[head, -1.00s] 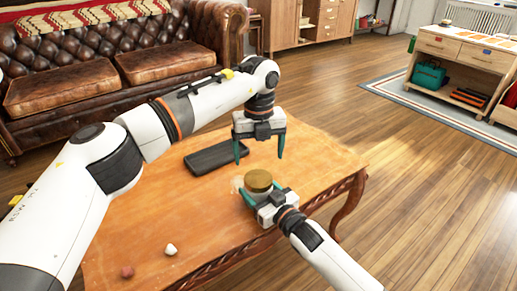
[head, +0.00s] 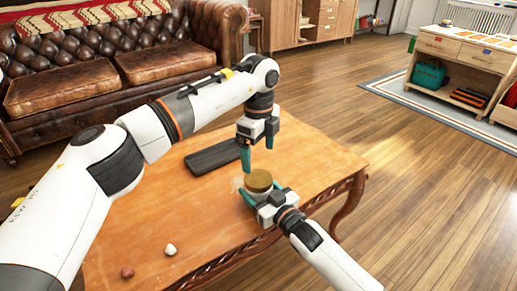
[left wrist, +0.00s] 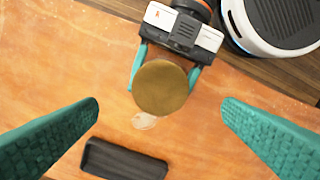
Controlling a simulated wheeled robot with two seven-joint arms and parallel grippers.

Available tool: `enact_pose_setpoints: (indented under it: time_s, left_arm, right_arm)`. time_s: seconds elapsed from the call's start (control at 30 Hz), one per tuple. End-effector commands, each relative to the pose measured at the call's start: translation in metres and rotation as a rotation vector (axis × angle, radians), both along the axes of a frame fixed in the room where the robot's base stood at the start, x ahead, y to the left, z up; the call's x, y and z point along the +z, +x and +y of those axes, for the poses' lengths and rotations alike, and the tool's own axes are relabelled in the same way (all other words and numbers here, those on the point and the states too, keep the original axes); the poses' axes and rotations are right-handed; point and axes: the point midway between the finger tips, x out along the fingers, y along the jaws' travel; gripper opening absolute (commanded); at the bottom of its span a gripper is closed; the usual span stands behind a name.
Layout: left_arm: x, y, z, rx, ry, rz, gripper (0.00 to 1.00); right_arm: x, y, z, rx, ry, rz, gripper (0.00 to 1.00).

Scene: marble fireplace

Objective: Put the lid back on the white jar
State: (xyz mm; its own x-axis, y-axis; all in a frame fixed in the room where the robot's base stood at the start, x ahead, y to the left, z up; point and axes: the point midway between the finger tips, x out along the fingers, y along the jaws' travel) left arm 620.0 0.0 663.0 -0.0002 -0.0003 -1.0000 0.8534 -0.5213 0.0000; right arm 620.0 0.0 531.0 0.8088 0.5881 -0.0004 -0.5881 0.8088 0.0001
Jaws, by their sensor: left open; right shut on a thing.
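A round gold-brown lid-like disc (head: 258,179) sits between the fingers of my right gripper (head: 262,199), near the right edge of the table. In the left wrist view the disc (left wrist: 161,88) is seen from above, with the right gripper's fingers on either side. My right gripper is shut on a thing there. Whatever is under the disc is hidden, so I cannot tell whether it is the white jar. A small whitish patch (left wrist: 145,121) shows beside the disc. My left gripper (head: 258,156) is open and empty, pointing down above the disc.
A long dark case (head: 214,158) lies on the wooden table (head: 190,205) behind the disc. A leather sofa (head: 110,65) stands behind. The table's middle is clear.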

Motion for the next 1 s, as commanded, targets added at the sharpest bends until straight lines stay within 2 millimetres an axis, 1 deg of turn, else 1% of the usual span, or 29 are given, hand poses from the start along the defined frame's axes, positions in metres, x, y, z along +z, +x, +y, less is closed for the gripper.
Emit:
enact_pose_setpoints:
  time_s: [0.13,0.4,0.5,0.67,0.93,1.0]
  left_arm:
    - [-0.017,0.000,0.000,0.000,0.000,0.002,0.89]
    - [-0.059,0.000,0.000,-0.001,0.002,0.003,0.89]
    - [-0.069,0.000,0.000,0.000,0.001,0.002,0.89]
    - [-0.077,0.000,0.000,-0.001,0.001,0.001,0.89]
    - [-0.078,0.000,0.000,-0.001,0.000,0.000,0.89]
    - [-0.078,0.000,0.000,-0.001,0.000,0.000,0.78]
  right_arm:
    - [0.000,0.000,0.000,0.000,0.001,0.001,0.06]
    - [0.000,0.000,0.000,0.000,0.001,0.001,0.06]
    - [0.000,0.000,0.000,0.000,0.001,0.001,0.06]
    - [0.000,0.000,0.000,0.000,0.001,0.001,0.06]
    - [0.000,0.000,0.000,0.000,0.001,0.001,0.06]
    - [0.000,0.000,0.000,0.000,0.001,0.001,0.06]
